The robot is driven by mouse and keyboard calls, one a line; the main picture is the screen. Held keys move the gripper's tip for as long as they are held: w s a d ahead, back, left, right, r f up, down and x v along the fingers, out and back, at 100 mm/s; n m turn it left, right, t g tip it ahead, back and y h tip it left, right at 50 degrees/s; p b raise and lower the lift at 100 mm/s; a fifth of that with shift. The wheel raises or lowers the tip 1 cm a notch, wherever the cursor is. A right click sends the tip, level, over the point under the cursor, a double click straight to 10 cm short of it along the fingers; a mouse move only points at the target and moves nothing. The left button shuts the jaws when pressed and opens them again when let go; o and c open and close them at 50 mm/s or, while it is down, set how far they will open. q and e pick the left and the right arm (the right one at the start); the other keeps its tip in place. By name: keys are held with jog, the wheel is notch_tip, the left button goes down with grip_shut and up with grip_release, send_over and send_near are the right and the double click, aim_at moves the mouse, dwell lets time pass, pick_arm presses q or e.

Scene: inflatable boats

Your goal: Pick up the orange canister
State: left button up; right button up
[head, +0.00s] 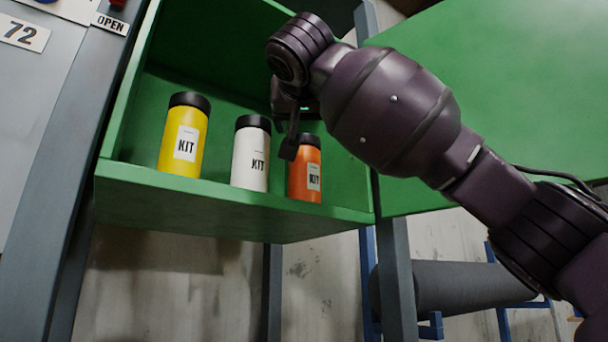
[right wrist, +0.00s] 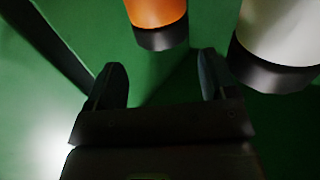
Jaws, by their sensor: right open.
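The orange canister (head: 304,178) with a black lid and a KIT label stands upright at the right end of the green shelf compartment. My right gripper (head: 290,148) is at its upper left in the head view, partly covering its lid. In the right wrist view the jaws (right wrist: 165,85) are open and empty. The orange canister (right wrist: 157,14) shows just beyond the gap between the fingers, its black lid toward them and apart from them. Its far end is cut off by the frame. My left gripper is not in view.
A white canister (head: 249,160) stands close left of the orange one; it also shows at the right of the right wrist view (right wrist: 275,30). A yellow canister (head: 183,140) stands farther left. Green compartment walls enclose them, with a front edge (head: 220,205) below. An open green door (head: 520,70) is at right.

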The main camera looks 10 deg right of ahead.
aim_at(304, 134)
jog(key=shift+f+p+x, duration=0.15)
jog(key=shift+p+x, duration=0.05)
jog(key=shift+x, duration=1.15)
jog(key=shift+f+p+x, duration=0.15)
jog(key=shift+p+x, duration=0.05)
jog(key=shift+x, duration=1.1)
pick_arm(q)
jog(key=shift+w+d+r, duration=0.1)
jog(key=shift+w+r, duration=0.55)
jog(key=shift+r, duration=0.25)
pick_arm(e)
jog(key=shift+a, duration=0.15)
jog(key=shift+w, duration=0.1)
jog(key=c, duration=0.9)
jog(key=shift+c, duration=0.9)
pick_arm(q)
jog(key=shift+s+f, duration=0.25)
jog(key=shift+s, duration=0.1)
